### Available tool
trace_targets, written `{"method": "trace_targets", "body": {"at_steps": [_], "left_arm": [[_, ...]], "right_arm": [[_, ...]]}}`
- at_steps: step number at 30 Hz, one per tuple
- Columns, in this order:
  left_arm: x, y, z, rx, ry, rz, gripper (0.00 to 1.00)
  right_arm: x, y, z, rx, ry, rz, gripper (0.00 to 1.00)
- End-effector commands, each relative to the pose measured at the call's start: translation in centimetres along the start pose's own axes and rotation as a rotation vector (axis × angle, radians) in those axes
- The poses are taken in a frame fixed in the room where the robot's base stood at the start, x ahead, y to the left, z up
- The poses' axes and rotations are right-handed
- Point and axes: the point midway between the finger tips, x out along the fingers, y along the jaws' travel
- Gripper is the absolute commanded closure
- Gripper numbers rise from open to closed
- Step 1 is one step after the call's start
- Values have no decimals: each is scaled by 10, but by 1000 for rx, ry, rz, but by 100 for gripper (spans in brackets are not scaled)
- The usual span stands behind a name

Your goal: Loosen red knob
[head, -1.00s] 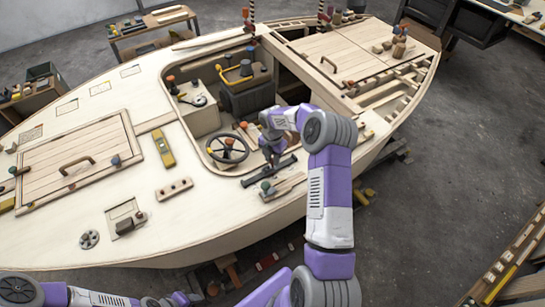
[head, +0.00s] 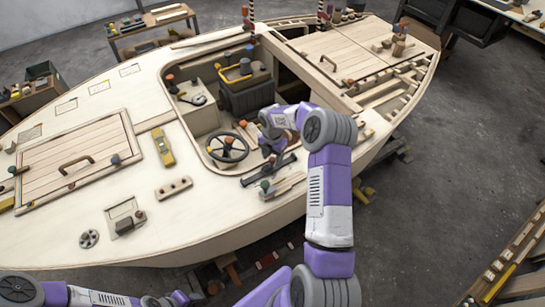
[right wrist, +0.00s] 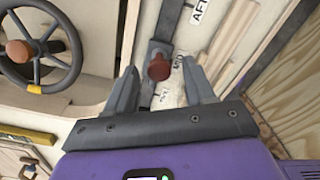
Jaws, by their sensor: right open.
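The red knob (right wrist: 158,67) sits on a dark lever track (right wrist: 165,28) in the right wrist view. White labels beside the track read "AFT" and what looks like "MID". My right gripper (right wrist: 158,74) is open, with one finger on each side of the knob and visible gaps to it. In the head view my right gripper (head: 272,152) is over the track (head: 262,172) in the cockpit area and hides the knob. My left gripper cannot be made out; only parts of my left arm show at the lower left.
A steering wheel (head: 228,149) with a reddish hub knob is left of the gripper. A green knob (head: 265,185) stands near the track's front end. A seat box with a yellow bar (head: 240,75) is behind. A wooden ledge (right wrist: 232,45) lies right of the track in the wrist view.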

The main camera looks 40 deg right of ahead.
Motion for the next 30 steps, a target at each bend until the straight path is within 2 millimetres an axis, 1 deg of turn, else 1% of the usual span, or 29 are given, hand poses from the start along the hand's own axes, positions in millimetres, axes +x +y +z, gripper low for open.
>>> {"method": "trace_targets", "body": {"at_steps": [9,13,18,30], "left_arm": [[-4,2,0,0,0,0,57],[-5,2,0,0,0,0,57],[-5,2,0,0,0,0,57],[-5,2,0,0,0,0,57]], "right_arm": [[-50,0,0,-1,-2,2,46],[-66,0,0,0,-1,0,46],[-73,0,0,0,0,-1,46],[-73,0,0,0,0,0,46]]}}
